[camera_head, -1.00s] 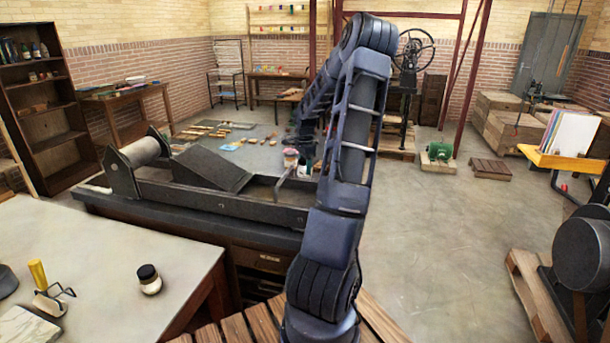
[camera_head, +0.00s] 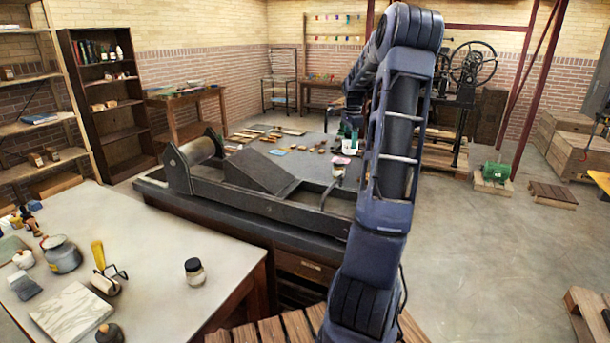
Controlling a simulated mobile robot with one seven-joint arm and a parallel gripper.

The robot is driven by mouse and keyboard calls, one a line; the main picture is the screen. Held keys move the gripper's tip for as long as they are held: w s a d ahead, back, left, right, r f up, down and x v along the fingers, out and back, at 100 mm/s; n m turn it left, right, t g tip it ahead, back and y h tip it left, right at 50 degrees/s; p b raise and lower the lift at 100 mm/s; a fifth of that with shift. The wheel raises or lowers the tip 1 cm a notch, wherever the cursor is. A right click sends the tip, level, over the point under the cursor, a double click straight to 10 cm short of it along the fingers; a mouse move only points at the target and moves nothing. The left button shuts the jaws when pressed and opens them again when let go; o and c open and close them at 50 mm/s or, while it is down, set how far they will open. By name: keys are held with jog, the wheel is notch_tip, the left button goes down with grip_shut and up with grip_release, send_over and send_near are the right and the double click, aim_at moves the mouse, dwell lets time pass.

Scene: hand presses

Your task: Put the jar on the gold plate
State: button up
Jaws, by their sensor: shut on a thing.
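My gripper (camera_head: 346,128) is far out past the dark press bed, small and partly hidden by my own forearm. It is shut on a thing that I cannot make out. A small white and pink container (camera_head: 341,160) shows just below it; I cannot tell whether they touch. A small glass jar with a black lid (camera_head: 195,271) stands upright on the pale table at the lower left, well apart from my gripper. I cannot make out a gold plate.
The pale table (camera_head: 165,235) also holds a grey pot (camera_head: 62,255), a yellow-handled roller (camera_head: 103,270) and a marbled slab (camera_head: 72,312). The long press bed (camera_head: 265,205) lies between it and my gripper. Concrete floor (camera_head: 480,255) is open at right.

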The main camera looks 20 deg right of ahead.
jog(key=w+a+n, duration=0.1)
jog(key=w+a, duration=1.9)
jog(key=w, duration=0.1)
notch_tip(320, 180, down, 20)
jog(key=shift+w+r, duration=0.15)
jog(key=o, duration=1.1)
jog(key=shift+f, duration=0.2)
